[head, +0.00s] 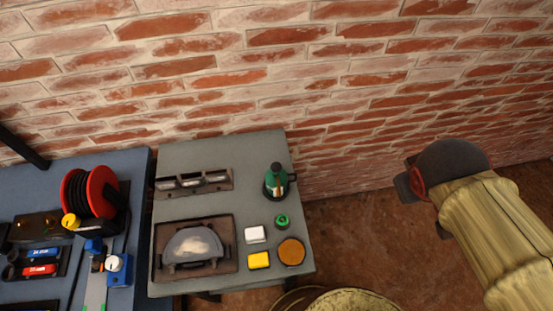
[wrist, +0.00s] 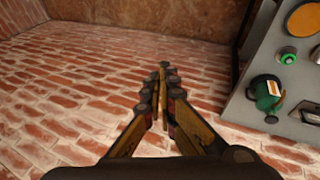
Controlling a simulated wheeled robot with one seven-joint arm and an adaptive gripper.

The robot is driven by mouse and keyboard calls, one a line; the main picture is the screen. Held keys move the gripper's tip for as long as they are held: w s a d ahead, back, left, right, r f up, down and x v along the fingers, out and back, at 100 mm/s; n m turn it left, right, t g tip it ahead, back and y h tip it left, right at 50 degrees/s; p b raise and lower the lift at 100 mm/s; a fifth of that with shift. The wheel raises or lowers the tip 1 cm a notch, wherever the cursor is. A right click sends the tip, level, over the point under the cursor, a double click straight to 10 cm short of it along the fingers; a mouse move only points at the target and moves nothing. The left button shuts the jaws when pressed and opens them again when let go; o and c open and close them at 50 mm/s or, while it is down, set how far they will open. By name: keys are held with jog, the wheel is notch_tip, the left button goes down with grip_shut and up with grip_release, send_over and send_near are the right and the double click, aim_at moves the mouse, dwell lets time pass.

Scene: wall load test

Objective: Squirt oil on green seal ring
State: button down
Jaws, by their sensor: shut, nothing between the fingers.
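The green seal ring (head: 282,221) lies on the grey table, right of the white block. It also shows in the wrist view (wrist: 289,56). A dark green bottle with a label and a dark top, likely the oil bottle (head: 276,182), stands just behind the ring near the table's right edge. The bottle also shows at the right of the wrist view (wrist: 268,93). My gripper (wrist: 164,72) is shut with nothing between its fingers. It is off to the right of the table, apart from bottle and ring. In the head view its fingers are hidden behind my arm.
The grey table (head: 215,143) also bears a white block (head: 255,234), a yellow block (head: 259,260), a round orange-brown disc (head: 291,252) and a dark tray (head: 158,270). A blue bench (head: 50,185) with a red reel (head: 88,190) adjoins at left. A brick wall (head: 300,90) stands behind.

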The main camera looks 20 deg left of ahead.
jog(key=w+a+n+t+p, duration=0.1)
jog(key=w+a+n+p, duration=0.2)
jog(key=w+a+n, duration=0.3)
jog(key=n+t+y+p, duration=0.3)
jog(key=n+p, duration=0.4)
jog(key=n, duration=0.8)
send_over(279, 167)
notch_tip(279, 167, down, 4)
jog(key=r, duration=0.1)
jog(key=shift+s+a+f, duration=0.1)
jog(key=shift+f, duration=0.15)
jog(key=shift+h, duration=0.3)
notch_tip(279, 167, down, 8)
jog(key=b, duration=0.6)
jog(key=shift+f+b, duration=0.45)
jog(key=shift+b, duration=0.05)
jog(key=shift+f, duration=0.15)
jog(key=shift+f+b, duration=0.25)
jog(key=shift+b, duration=0.3)
